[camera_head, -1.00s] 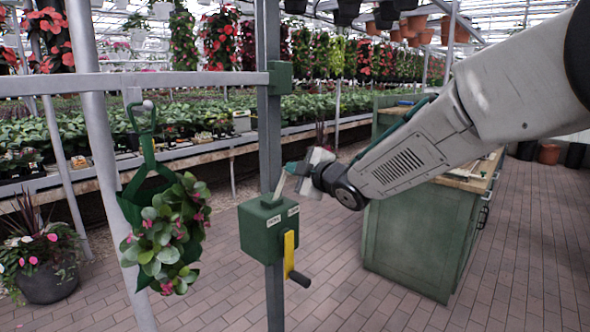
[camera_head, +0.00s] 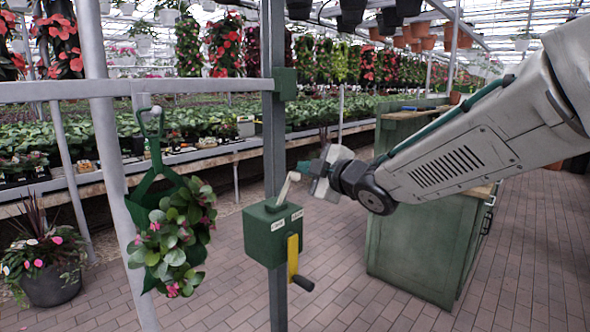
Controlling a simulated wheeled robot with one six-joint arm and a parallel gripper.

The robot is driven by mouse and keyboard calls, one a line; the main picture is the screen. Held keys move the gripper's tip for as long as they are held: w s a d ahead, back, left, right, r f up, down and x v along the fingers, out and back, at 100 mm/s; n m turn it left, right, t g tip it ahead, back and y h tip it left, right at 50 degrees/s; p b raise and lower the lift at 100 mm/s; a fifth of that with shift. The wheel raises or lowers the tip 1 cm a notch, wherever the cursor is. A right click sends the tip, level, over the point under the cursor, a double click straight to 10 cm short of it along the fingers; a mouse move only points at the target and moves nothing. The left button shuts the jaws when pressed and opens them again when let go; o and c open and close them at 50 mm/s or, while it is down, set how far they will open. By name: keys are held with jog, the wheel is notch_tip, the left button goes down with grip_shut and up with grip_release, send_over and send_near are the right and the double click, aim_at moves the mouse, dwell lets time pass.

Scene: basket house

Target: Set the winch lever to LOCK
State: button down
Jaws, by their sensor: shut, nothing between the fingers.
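The green winch box (camera_head: 272,235) is fixed to a grey post. A pale lever (camera_head: 285,188) stands up from its top and tilts to the right. Two small white labels sit on the box's front upper edge; their words are too small to read surely. A yellow crank (camera_head: 293,257) with a dark handle hangs on the box's front right side. My gripper (camera_head: 305,168) is shut and empty, just right of and slightly above the lever's upper end. I cannot tell whether its fingertips touch the lever.
A green hanging planter (camera_head: 150,186) with pink flowers hangs left of the winch from a grey rail (camera_head: 190,84). A green cabinet (camera_head: 410,245) stands behind and right, under my arm. A dark flower pot (camera_head: 48,287) is on the floor at left. The brick floor in front is clear.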

jog(key=v, duration=0.3)
jog(key=shift+s+d+r, duration=0.1)
jog(key=shift+s+d, duration=0.15)
jog(key=shift+d, duration=0.05)
jog(key=s+d+f+m+g+h, duration=0.2)
jog(key=s+d+f+m+h, duration=0.3)
jog(key=d, duration=0.3)
jog(key=s+d+f+m+g+h, duration=0.25)
jog(key=d+f+m+h, duration=0.35)
jog(key=d, duration=0.3)
jog(key=s+d+m+g, duration=0.3)
jog(key=s+d+m, duration=0.1)
jog(key=s, duration=1)
jog(key=s+d+f+m+g, duration=0.1)
jog(key=s+d+m+g, duration=0.3)
jog(key=s, duration=1)
jog(key=shift+d+f+m, duration=0.2)
jog(key=shift+d+m, duration=0.5)
jog(key=shift+d, duration=0.1)
